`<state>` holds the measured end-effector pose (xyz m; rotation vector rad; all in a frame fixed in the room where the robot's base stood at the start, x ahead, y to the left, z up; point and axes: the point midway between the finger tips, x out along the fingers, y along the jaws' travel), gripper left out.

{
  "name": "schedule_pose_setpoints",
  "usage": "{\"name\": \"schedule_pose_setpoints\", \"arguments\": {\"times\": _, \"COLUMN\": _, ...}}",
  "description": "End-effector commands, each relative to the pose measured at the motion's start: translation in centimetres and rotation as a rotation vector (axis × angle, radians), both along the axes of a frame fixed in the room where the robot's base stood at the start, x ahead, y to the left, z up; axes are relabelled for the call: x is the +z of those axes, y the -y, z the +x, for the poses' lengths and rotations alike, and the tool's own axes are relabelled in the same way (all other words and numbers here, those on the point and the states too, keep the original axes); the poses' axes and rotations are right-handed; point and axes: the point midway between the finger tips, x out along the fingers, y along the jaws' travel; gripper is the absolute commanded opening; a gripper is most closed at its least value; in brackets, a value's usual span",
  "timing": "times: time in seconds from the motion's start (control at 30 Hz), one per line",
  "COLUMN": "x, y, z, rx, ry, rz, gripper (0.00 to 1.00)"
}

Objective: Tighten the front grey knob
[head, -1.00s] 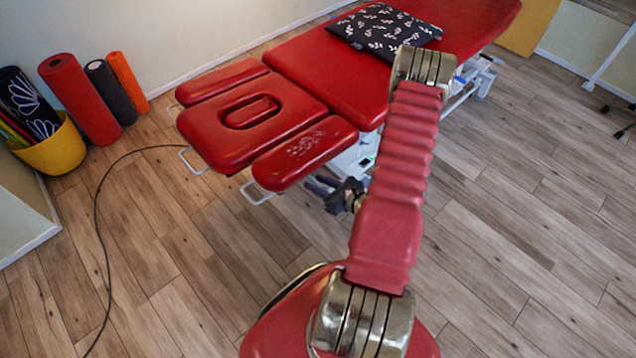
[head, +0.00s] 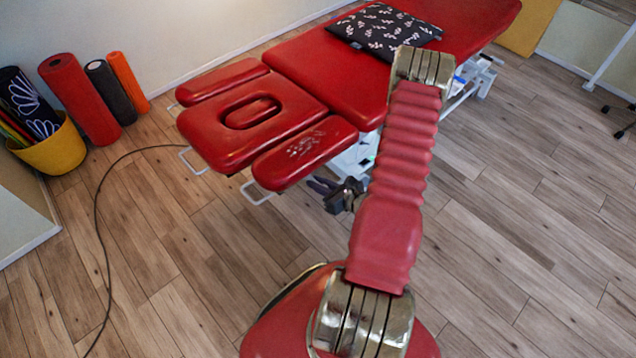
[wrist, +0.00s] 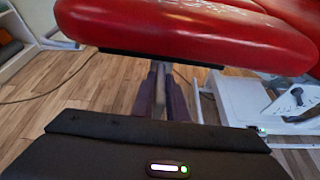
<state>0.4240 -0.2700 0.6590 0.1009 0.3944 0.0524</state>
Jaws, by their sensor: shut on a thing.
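My gripper (head: 318,185) is below the near red armrest pad (head: 305,152) of the treatment table, close to the table's white frame. In the wrist view my gripper (wrist: 160,72) has its two purple-grey fingers close together under the red pad (wrist: 200,28). They are shut on a small greyish piece (wrist: 160,88), taken to be the grey knob, which shows only as a narrow strip between them. Its outline and its mount under the pad are mostly hidden by the fingers and the pad. In the head view the knob cannot be made out.
White metal loops (head: 257,192) stick out below the headrest end. A patterned cushion (head: 383,30) lies on the table. A black cable (head: 97,215) runs over the floor at left, near a yellow basket (head: 55,150) and several rolled mats.

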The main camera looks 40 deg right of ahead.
Motion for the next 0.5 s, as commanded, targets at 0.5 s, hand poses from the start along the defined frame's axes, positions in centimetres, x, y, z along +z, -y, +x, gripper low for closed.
{"name": "schedule_pose_setpoints", "arguments": {"times": 0.5, "x": -0.02, "y": 0.29, "z": 0.00, "rx": -0.005, "ry": -0.003, "rz": 0.151, "gripper": 0.00}}
